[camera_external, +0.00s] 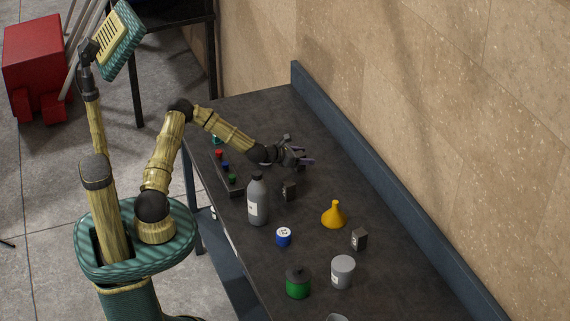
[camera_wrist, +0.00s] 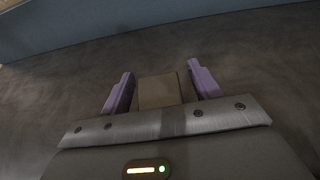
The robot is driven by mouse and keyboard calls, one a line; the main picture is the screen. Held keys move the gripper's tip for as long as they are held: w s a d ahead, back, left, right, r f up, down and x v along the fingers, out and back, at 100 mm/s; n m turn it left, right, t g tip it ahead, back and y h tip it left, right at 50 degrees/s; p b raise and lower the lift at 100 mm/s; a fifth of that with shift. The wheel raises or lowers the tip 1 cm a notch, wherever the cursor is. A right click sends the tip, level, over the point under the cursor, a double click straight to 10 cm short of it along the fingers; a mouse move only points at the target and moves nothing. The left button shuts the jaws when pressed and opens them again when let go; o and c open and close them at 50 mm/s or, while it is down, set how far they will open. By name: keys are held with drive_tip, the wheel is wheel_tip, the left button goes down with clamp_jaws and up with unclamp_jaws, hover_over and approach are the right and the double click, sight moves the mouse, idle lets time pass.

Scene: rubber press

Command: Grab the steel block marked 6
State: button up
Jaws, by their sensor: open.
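My gripper (camera_external: 303,161) is open over the far part of the dark bench; its purple fingers also show in the wrist view (camera_wrist: 160,76). In the wrist view a plain grey-brown block (camera_wrist: 160,92) sits between the two spread fingers, with a small gap on each side. No number can be read on the face that shows. In the external view this block is mostly hidden by the gripper. Two other dark metal blocks stand on the bench: one (camera_external: 289,191) just nearer than the gripper and one (camera_external: 359,239) farther right. Their marks are too small to read.
A grey bottle (camera_external: 257,202), a yellow funnel (camera_external: 335,215), a blue-and-white container (camera_external: 283,236), a green can (camera_external: 298,285) and a light grey cup (camera_external: 343,272) stand on the nearer bench. A dark button strip (camera_external: 236,192) lies along the left edge. A raised blue ledge (camera_external: 375,186) borders the wall side.

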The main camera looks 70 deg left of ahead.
clamp_jaws()
drive_tip(key=shift+r, duration=0.1)
idle(0.4)
drive_tip(key=shift+r, duration=0.15)
wheel_tip(320, 180, up, 10)
drive_tip(key=shift+f, duration=0.1)
idle(0.3)
idle(0.4)
